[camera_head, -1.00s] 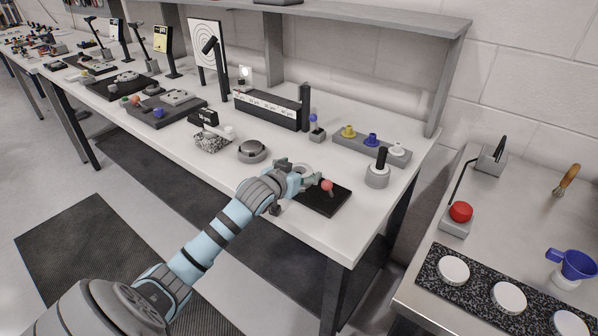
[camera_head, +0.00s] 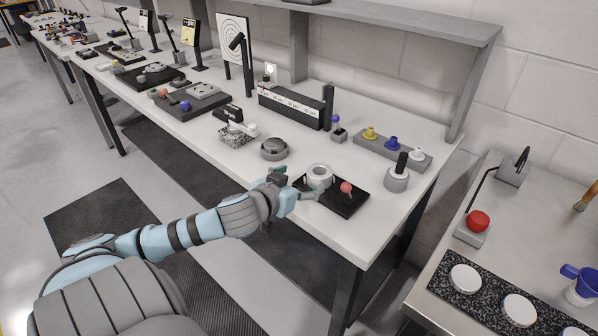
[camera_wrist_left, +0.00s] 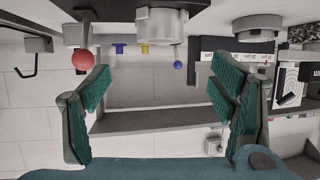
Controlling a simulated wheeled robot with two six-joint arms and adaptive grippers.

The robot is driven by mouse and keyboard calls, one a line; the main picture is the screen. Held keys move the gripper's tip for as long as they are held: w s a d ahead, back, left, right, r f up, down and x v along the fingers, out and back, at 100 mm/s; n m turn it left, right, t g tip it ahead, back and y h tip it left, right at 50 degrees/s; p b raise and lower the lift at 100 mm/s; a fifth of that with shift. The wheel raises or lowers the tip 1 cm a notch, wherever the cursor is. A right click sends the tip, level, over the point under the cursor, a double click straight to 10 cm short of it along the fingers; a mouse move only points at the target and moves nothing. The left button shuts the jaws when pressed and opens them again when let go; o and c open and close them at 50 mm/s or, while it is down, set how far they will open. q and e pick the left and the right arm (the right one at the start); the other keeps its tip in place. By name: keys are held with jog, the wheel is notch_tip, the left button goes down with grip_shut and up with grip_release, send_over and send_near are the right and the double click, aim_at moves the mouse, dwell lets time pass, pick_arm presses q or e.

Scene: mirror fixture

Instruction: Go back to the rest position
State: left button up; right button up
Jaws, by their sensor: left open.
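The mirror fixture is a black base plate (camera_head: 335,206) near the front edge of the white bench, bearing a pale round mount (camera_head: 319,172) and a red ball knob (camera_head: 346,187). My left gripper (camera_head: 308,189) is open at the plate's left edge, its fingers close in front of the mount. In the left wrist view, which is upside down, the open green-padded fingers (camera_wrist_left: 160,90) have nothing between them. The mount (camera_wrist_left: 162,24) and red knob (camera_wrist_left: 83,60) show beyond them. Whether a finger touches the fixture cannot be told. My right gripper is out of view.
A grey round device (camera_head: 274,149) stands behind my left gripper. A grey cylinder with a black handle (camera_head: 397,180) stands right of the plate, and a block with coloured knobs (camera_head: 393,150) behind it. A second table (camera_head: 447,270) is at right. The bench's front right corner is bare.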

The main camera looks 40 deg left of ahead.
pick_arm(q)
jog(key=shift+w+f, duration=0.1)
dwell(0.3)
jog(key=s+d+f+m+g+h, duration=0.1)
jog(key=s+d+f+m+g, duration=0.1)
jog(key=s+d+f+g, duration=0.55)
jog(key=s+d+f+m+g+h, duration=0.1)
jog(key=s+d+f+m+g, duration=0.1)
jog(key=s+d+f, duration=0.95)
jog(key=s+a+f+g, duration=0.1)
jog(key=s+a+f, duration=0.2)
jog(key=f, duration=0.7)
jog(key=s+a+f, duration=0.3)
jog(key=f, duration=0.6)
jog(key=s+f+n+g, duration=0.1)
jog(key=s+f, duration=1.2)
jog(key=s, duration=0.1)
jog(key=shift+s+a, duration=0.15)
jog(key=shift+g, duration=0.25)
